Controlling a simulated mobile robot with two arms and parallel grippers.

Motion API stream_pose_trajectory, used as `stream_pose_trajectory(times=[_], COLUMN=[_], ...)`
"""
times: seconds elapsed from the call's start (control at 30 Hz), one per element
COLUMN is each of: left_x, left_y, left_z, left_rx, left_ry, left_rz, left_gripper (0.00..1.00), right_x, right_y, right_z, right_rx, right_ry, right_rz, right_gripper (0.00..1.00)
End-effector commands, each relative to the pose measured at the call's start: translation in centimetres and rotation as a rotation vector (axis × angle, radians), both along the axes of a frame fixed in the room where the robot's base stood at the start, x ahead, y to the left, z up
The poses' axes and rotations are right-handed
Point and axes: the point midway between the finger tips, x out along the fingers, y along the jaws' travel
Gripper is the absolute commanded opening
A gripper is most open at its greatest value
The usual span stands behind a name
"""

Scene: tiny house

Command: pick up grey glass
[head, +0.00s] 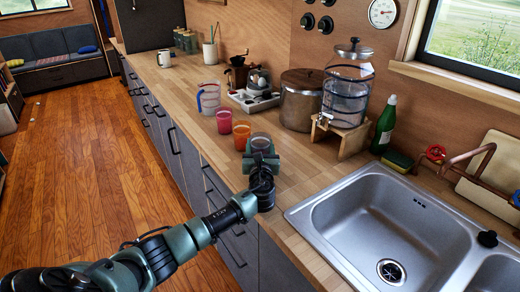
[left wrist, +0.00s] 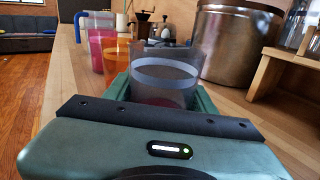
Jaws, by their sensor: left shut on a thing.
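The grey glass (left wrist: 165,78) is translucent and stands upright between the fingers of my left gripper (left wrist: 160,95) in the left wrist view. In the head view its rim (head: 261,141) shows just above my left gripper (head: 261,160), which hides most of it. The left gripper is shut on the grey glass at the counter's front edge. I cannot tell whether the glass's base touches the counter. My right gripper is not in view.
An orange glass (head: 241,136), a pink glass (head: 224,121) and a measuring jug (head: 208,98) stand in a row behind. A brown pot (head: 300,100) and a drink dispenser (head: 345,95) stand to the right. The sink (head: 390,225) is at front right.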

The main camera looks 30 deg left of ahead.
Motion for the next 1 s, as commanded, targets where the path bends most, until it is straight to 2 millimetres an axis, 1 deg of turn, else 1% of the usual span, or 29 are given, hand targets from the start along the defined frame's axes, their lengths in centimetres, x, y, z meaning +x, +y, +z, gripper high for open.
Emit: stream_pose_trajectory(times=[0.03, 0.27, 0.7, 1.0], left_x=[0.0, 0.0, 0.0, 0.0], left_y=[0.0, 0.0, 0.0, 0.0], left_z=[0.8, 3.4, 9.7, 13.6], left_rx=[-0.001, -0.001, 0.000, -0.001], left_ry=[-0.004, -0.006, -0.006, -0.006], left_rz=[0.000, -0.001, -0.001, -0.001], left_gripper=[0.04, 0.04, 0.04, 0.04], right_x=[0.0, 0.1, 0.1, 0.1], right_y=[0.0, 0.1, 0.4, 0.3], right_z=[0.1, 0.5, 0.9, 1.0], right_rx=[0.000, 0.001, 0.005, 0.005], right_ry=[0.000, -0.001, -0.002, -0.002], right_rz=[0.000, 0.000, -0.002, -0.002], right_gripper=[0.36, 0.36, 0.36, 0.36])
